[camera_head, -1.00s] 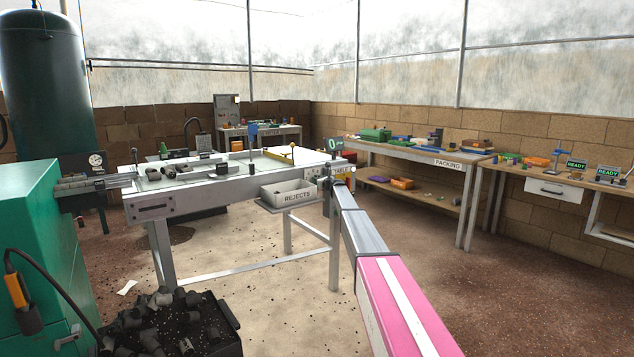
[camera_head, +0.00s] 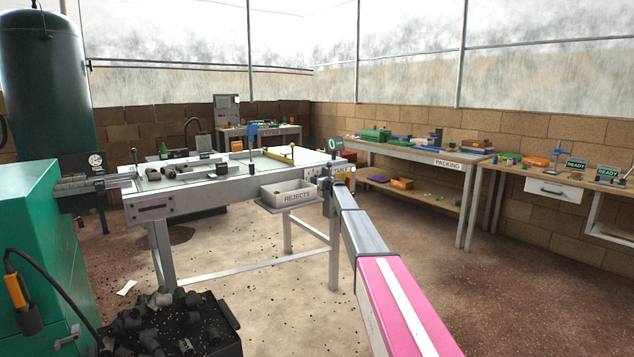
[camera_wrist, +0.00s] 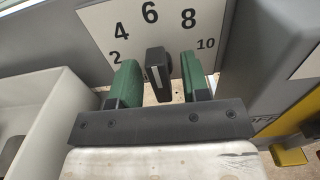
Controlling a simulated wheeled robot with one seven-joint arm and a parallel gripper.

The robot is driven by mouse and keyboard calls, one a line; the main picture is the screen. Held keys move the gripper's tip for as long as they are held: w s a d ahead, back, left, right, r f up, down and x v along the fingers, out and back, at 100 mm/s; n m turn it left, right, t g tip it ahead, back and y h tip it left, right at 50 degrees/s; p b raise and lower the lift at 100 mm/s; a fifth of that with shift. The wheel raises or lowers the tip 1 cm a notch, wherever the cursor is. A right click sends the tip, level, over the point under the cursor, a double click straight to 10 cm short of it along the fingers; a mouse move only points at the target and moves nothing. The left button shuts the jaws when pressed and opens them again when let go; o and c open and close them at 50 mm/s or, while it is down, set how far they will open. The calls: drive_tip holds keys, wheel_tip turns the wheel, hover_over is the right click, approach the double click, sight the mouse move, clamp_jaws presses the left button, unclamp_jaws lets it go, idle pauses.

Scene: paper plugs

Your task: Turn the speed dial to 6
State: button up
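The speed dial is a dark knob (camera_wrist: 157,68) on a pale plate (camera_wrist: 113,17) printed 2, 4, 6, 8, 10, seen in the wrist view. The knob is roughly upright, its top below the 6; a light stripe runs along its face. I cannot tell for sure which end is the pointer. My gripper (camera_wrist: 158,82) is open, with one green finger on each side of the knob and a visible gap on both sides. In the head view my gripper (camera_head: 326,183) is at the table's right front corner, and the knob is hidden.
A pale rejects bin (camera_head: 287,194) hangs on the table front, just left of my gripper; its wall (camera_wrist: 48,105) is close in the wrist view. A grey box (camera_wrist: 262,60) stands close on the right. A small display (camera_head: 333,144) showing 0 stands above the table corner.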

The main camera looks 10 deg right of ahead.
drive_tip(key=shift+s, duration=0.1)
drive_tip(key=v, duration=1)
drive_tip(key=shift+s+d, duration=0.2)
drive_tip(key=shift+s, duration=0.05)
